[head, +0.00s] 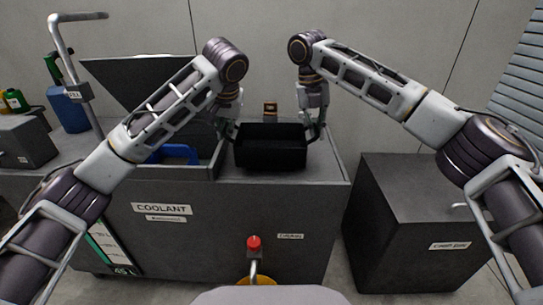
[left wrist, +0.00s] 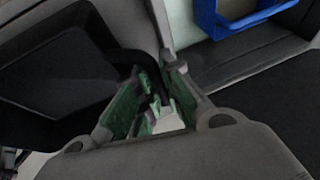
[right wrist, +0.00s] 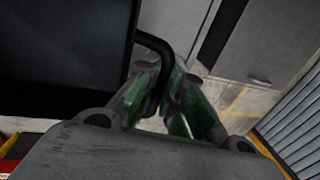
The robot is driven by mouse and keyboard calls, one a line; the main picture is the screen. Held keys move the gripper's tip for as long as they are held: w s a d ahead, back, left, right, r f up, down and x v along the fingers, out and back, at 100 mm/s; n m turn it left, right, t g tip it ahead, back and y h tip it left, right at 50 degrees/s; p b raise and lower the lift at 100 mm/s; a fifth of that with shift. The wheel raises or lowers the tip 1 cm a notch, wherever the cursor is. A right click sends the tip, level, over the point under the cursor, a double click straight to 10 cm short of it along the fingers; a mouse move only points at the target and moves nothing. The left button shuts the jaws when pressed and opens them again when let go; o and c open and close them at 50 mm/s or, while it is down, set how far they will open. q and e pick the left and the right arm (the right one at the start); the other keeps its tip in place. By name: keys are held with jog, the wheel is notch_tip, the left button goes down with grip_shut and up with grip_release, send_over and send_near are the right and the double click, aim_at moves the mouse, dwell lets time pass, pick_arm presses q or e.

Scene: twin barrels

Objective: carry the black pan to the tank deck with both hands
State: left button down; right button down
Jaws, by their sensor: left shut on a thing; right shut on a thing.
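The black pan (head: 270,150) is a deep rectangular box at the tank's top, right of the open hatch. It also shows in the left wrist view (left wrist: 60,80) and the right wrist view (right wrist: 60,60). My left gripper (head: 231,132) is shut on the pan's left handle (left wrist: 128,60). My right gripper (head: 314,133) is shut on the right handle (right wrist: 160,48). The pan looks about level. It is over or on the tank deck (head: 330,172) of the coolant tank; I cannot tell whether its bottom touches. The pan hides the deck behind it.
Left of the pan is an open hatch with a blue object (head: 172,154) inside and a raised lid (head: 140,85). A dark bin (head: 425,220) stands right of the tank, across a gap. A red-topped tap (head: 254,243) juts from the front. A small orange-brown item (head: 270,108) is behind.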

pick_arm(q)
jog(key=shift+f+b, duration=0.7)
pick_arm(e)
jog(key=shift+f, duration=0.75)
pick_arm(q)
jog(key=c, duration=1.5)
grip_release()
jog(key=shift+c, duration=0.2)
pick_arm(e)
jog(key=c, duration=1.5)
grip_release()
jog(key=shift+c, duration=0.2)
pick_arm(q)
jog(key=shift+s+r, duration=0.1)
jog(key=shift+r, duration=0.1)
jog(key=v, duration=1.1)
jog(key=shift+r, duration=0.25)
jog(key=shift+s, duration=0.1)
pick_arm(e)
jog(key=shift+r, duration=0.1)
notch_tip(320, 180, up, 12)
jog(key=a, duration=0.2)
jog(key=shift+a, duration=0.15)
pick_arm(q)
jog(key=shift+s, duration=0.1)
pick_arm(e)
jog(key=shift+f, duration=0.2)
